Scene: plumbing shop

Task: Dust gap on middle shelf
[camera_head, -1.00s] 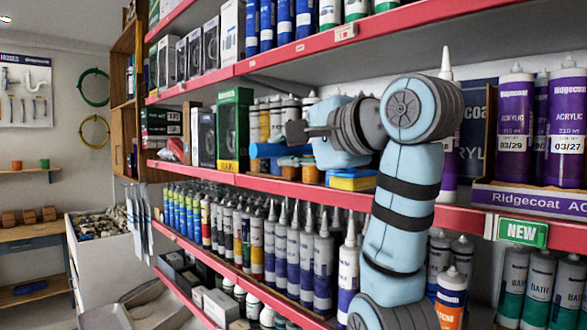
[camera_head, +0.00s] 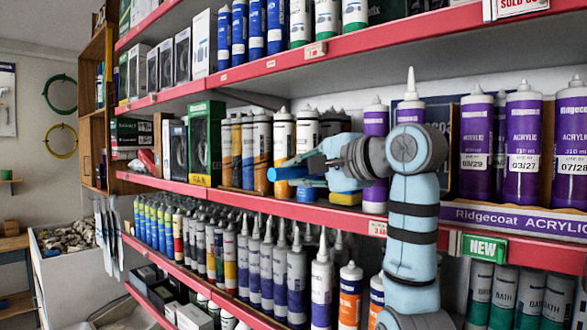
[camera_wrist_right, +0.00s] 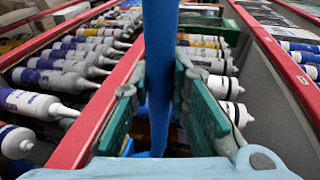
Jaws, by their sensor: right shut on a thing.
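The middle shelf (camera_head: 248,204) has a red front edge and crosses the head view. My right gripper (camera_head: 308,168) is at this shelf, in front of cartridges. It is shut on a blue bar-like thing, probably a duster (camera_head: 286,173), whose blue end points left. In the right wrist view the blue duster (camera_wrist_right: 160,62) stands between the green finger pads of my right gripper (camera_wrist_right: 158,100). Its far end is out of that view. My wrist and arm hide part of the shelf floor, so the gap's full extent cannot be told. My left gripper is not in view.
White and orange cartridges (camera_head: 262,150) and a dark green box (camera_head: 206,142) stand left of my gripper. A purple cartridge (camera_head: 376,122) stands close behind my wrist. A yellow-and-blue item (camera_head: 346,198) lies near the shelf edge. The upper shelf (camera_head: 270,64) runs above; nozzles (camera_head: 282,232) rise below.

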